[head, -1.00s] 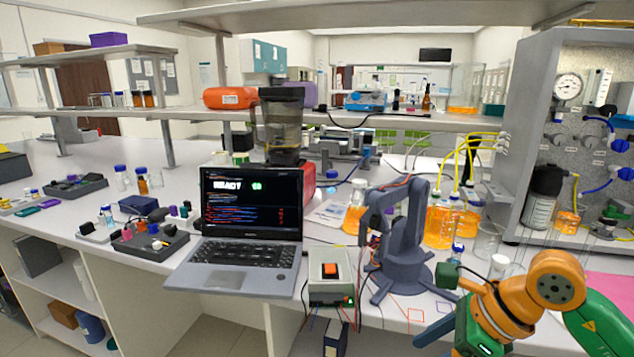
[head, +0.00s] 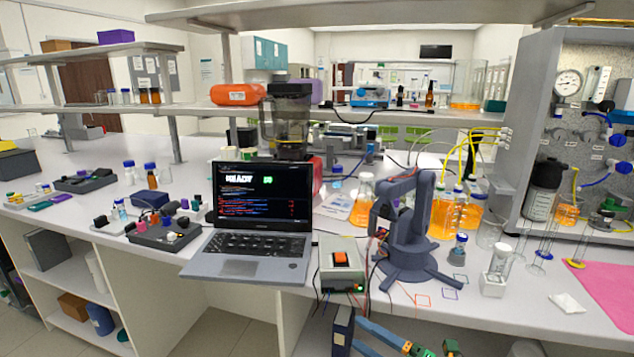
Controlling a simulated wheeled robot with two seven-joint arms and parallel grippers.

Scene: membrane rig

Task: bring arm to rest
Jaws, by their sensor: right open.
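A small blue-grey bench arm (head: 408,232) stands on splayed feet behind the bench's front edge. Its upper link is raised and bent over to the left. A grey control box (head: 343,262) with an orange switch (head: 341,258) sits to its left, wires running between them. My right gripper (head: 438,349) is low at the bottom edge of the head view, below the bench front. It is mostly cut off, with green and orange parts showing, and its jaws are open. It is apart from the bench arm and the switch. My left gripper is not in view.
A laptop (head: 252,245) with a lit screen stands left of the box. A clear tube in a white stand (head: 493,284), a blue-capped vial (head: 459,248) and orange flasks (head: 442,218) are near the arm. A pink mat (head: 610,290) lies at right.

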